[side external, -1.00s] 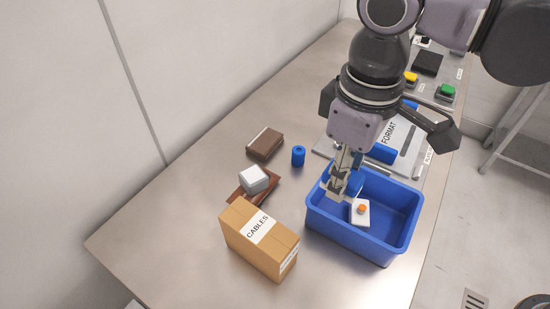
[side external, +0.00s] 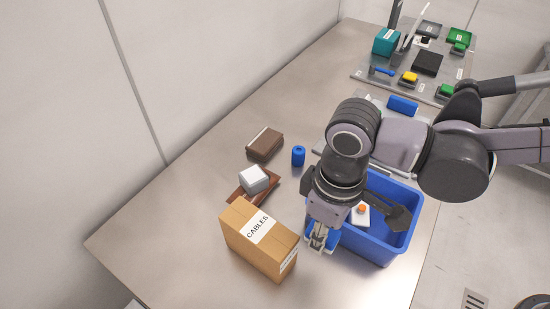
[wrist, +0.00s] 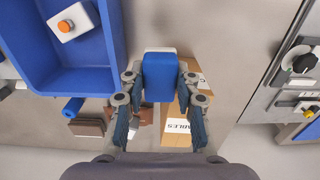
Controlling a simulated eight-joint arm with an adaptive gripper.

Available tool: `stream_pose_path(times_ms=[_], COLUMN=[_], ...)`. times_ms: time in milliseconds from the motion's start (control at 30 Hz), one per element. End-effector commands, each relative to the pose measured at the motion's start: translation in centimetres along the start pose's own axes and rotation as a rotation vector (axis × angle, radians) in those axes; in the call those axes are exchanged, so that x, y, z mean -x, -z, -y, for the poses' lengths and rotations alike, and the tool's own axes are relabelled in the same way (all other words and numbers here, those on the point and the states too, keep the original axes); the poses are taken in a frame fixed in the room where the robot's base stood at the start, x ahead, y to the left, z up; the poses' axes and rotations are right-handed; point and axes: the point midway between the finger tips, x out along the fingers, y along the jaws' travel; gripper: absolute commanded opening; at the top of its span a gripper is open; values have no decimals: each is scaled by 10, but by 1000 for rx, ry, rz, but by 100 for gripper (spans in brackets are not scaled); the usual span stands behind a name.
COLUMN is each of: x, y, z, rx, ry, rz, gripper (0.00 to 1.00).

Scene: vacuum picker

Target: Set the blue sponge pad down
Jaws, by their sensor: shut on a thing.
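The blue sponge pad (wrist: 159,78) is between the fingers of my gripper (wrist: 160,80) in the wrist view. In the side view my gripper (side external: 318,242) is shut on the pad, whose blue edges (side external: 334,240) show beside the fingers. The gripper points down in the space between the cardboard CABLES box and the blue bin, outside the bin. I cannot tell whether the pad touches the table (side external: 180,235).
The CABLES box (side external: 258,240) stands close on the left. The blue bin (side external: 385,253), holding a white block with an orange knob (side external: 362,209), is close on the right. A grey-white block (side external: 254,179), brown box (side external: 265,145) and blue cylinder (side external: 298,156) lie behind.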

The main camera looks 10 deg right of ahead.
Motion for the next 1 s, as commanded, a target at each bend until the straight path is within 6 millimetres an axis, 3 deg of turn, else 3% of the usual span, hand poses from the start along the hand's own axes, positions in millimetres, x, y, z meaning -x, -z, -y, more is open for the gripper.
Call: stream_pose_path(times_ms=[100, 300, 533, 800, 1000], x=[-26, -59, -75, -106, -110], y=[0, 0, 0, 0, 0], z=[0, 0, 0, 0, 0], rx=[0, 0, 0, 0, 0], ry=[0, 0, 0, 0, 0], rz=[0, 0, 0, 0, 0], gripper=[10, 10, 10, 10, 10])
